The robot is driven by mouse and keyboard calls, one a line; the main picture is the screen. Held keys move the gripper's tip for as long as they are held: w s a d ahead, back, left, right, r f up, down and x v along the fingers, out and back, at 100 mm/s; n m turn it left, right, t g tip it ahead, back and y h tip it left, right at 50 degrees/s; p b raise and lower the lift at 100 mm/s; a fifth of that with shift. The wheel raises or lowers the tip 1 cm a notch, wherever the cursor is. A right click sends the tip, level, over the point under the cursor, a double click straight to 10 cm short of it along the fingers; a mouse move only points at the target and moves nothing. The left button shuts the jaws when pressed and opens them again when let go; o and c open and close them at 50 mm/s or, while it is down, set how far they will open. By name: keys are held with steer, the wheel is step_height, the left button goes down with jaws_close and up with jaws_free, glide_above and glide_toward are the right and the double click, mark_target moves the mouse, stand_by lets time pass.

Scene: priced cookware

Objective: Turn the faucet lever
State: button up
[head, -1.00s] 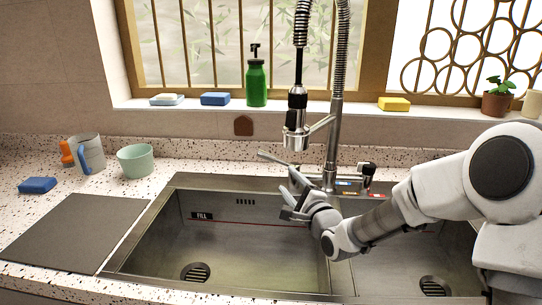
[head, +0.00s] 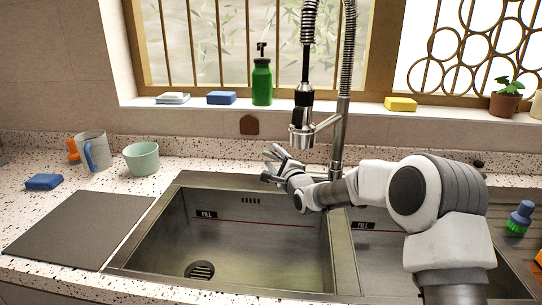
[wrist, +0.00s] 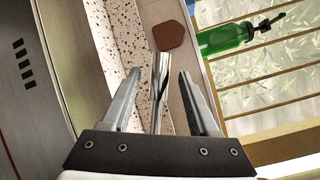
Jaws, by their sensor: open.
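The chrome faucet (head: 338,140) stands behind the sink, with its spring hose and spray head (head: 302,125) hanging over the basin. My gripper (head: 270,163) is below and left of the spray head, behind the left basin. In the wrist view, a chrome rod that looks like the faucet lever (wrist: 161,85) lies between the two open fingers, with a gap on each side. My gripper is open and does not visibly grip the rod. In the head view the lever is hard to make out behind the fingers, and my arm hides the faucet's base.
The left basin (head: 240,245) is empty. A green bottle (head: 262,82), sponges and a potted plant (head: 505,97) stand on the windowsill. A mug (head: 92,150), a bowl (head: 141,158) and a blue sponge (head: 43,181) sit on the left counter. A brush (head: 520,218) is at right.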

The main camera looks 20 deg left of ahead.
steer(key=shift+x, duration=1.25)
steer(key=shift+c, duration=0.2)
jaws_close()
stand_by(0.5)
